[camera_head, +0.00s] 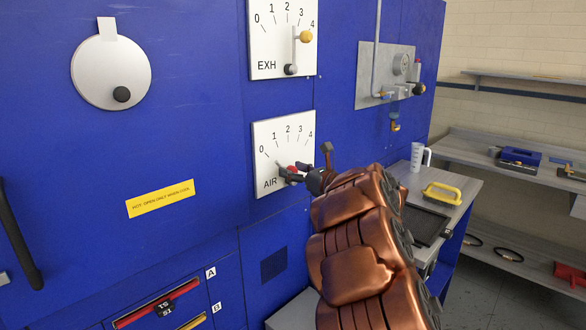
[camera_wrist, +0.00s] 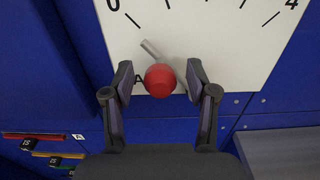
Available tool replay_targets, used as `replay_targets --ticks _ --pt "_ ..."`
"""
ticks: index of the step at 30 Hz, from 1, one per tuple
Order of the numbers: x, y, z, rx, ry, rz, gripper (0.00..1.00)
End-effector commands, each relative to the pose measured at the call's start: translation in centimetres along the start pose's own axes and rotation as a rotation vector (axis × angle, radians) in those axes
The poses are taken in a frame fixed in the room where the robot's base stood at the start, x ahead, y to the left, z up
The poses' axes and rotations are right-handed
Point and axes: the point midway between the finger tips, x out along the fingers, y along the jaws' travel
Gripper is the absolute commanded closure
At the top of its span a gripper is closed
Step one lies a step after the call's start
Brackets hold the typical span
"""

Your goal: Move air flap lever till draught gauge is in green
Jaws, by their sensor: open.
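The air flap lever has a red knob (camera_wrist: 160,80) and a grey rod (camera_wrist: 151,49) that slants up and left from it in the wrist view. It stands on the white AIR plate (camera_head: 290,131), marked 0 to 4; the knob is low on the plate and partly hidden by my gripper in the head view. My gripper (camera_head: 296,171) is open, with one finger left and one right of the knob in the wrist view; contact is not visible.
The EXH plate (camera_head: 267,38) with a yellow-knobbed lever (camera_head: 305,37) is above the AIR plate. A round cover (camera_head: 98,73) and a yellow warning label (camera_head: 160,198) are on the blue wall. A bench at right holds a white jug (camera_head: 417,157) and a yellow-handled item (camera_head: 442,193).

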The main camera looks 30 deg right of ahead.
Motion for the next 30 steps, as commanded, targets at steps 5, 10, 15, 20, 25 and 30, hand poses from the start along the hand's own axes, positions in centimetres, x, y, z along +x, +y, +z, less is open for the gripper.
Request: replay_targets --ticks 5,10,15,20,25,30 --pt "0.66 0.02 -0.05 0.002 0.000 0.001 0.42" --pt "0.68 0.00 -0.08 0.002 0.000 -0.001 0.42" --pt "0.66 -0.01 -0.06 0.001 0.001 -0.001 0.53" --pt "0.65 -0.02 -0.06 0.001 0.001 -0.001 0.69" --pt "0.64 -0.03 -0.06 0.001 0.001 -0.001 0.87" --pt "0.64 -0.03 -0.06 0.001 0.001 -0.001 1.00"
